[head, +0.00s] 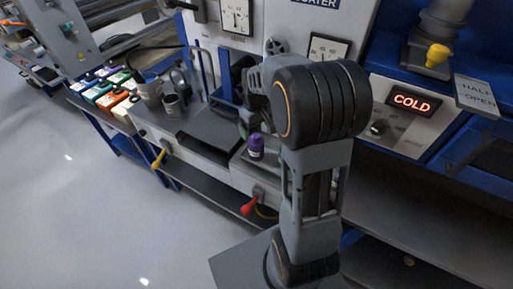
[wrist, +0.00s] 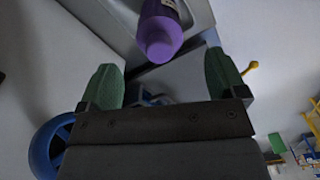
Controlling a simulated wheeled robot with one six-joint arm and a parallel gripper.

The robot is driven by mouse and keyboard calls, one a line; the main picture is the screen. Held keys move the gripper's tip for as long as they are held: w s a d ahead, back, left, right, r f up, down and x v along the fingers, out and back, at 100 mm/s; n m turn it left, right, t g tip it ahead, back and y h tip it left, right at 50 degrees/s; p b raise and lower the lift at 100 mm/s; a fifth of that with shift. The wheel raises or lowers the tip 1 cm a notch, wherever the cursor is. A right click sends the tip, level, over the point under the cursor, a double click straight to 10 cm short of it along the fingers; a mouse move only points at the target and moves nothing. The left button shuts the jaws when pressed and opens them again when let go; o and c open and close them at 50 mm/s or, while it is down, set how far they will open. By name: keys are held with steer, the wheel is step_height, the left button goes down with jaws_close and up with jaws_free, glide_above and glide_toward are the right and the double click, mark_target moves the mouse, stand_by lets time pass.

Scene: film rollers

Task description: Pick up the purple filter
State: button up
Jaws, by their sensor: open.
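The purple filter (head: 256,146) is a small purple cylinder with a dark top. It stands upright on the grey bench ledge, left of my arm in the head view. In the wrist view the purple filter (wrist: 160,32) is at the top centre, just beyond the gap between my green fingertips. My gripper (wrist: 165,82) is open, with one finger on each side and nothing between them. The fingers appear apart from the filter.
Grey mugs (head: 172,105) and several coloured boxes (head: 104,92) stand to the left on the bench. A red-handled valve (head: 250,206) and a yellow handle (head: 158,158) stick out of the front. A lit COLD sign (head: 413,102) is on the right.

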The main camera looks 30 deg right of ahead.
mark_target(256, 141)
steer(key=shift+w+f+p, duration=0.1)
steer(key=shift+f+p, duration=0.25)
steer(key=shift+f, duration=3.3)
steer(key=c, duration=0.9)
steer(key=shift+r, duration=0.15)
steer(key=shift+c, duration=0.2)
